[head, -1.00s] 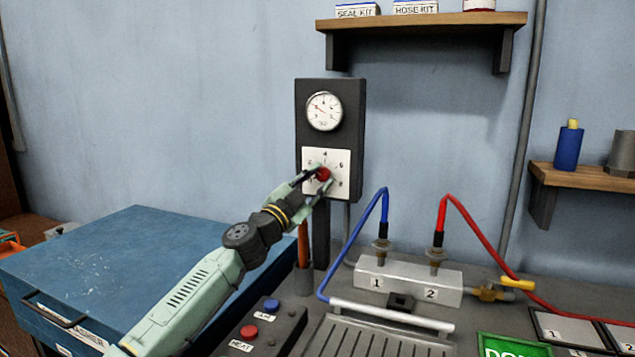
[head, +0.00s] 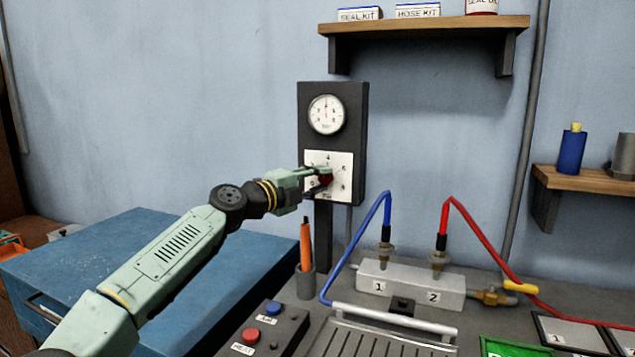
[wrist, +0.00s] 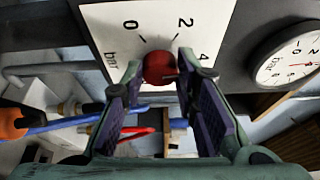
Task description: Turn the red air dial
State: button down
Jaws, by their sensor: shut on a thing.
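The red air dial (head: 326,181) is on a white numbered plate (head: 345,160) on a dark upright panel. My gripper (head: 318,181) reaches it from the left and is shut on it, with one finger above and one below, partly hiding it. In the wrist view the red dial (wrist: 158,68) sits between the two fingertips (wrist: 160,72), near the plate's 0, 2 and 4 marks. The dial's exact setting is hard to read. The round white gauge (head: 326,114) above has its red needle pointing about straight up.
A blue cabinet (head: 130,255) stands at the left under my arm. An orange tool stands in a grey cup (head: 305,282) below the panel. A metal block (head: 410,285) with blue and red hoses is at the right. A shelf (head: 420,27) hangs above.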

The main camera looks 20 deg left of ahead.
jog(key=shift+r+m, duration=0.1)
jog(key=shift+m, duration=0.5)
jog(key=shift+g, duration=0.3)
jog(key=c, duration=1.2)
grip_release()
jog(key=shift+c, duration=0.2)
jog(key=v, duration=1.2)
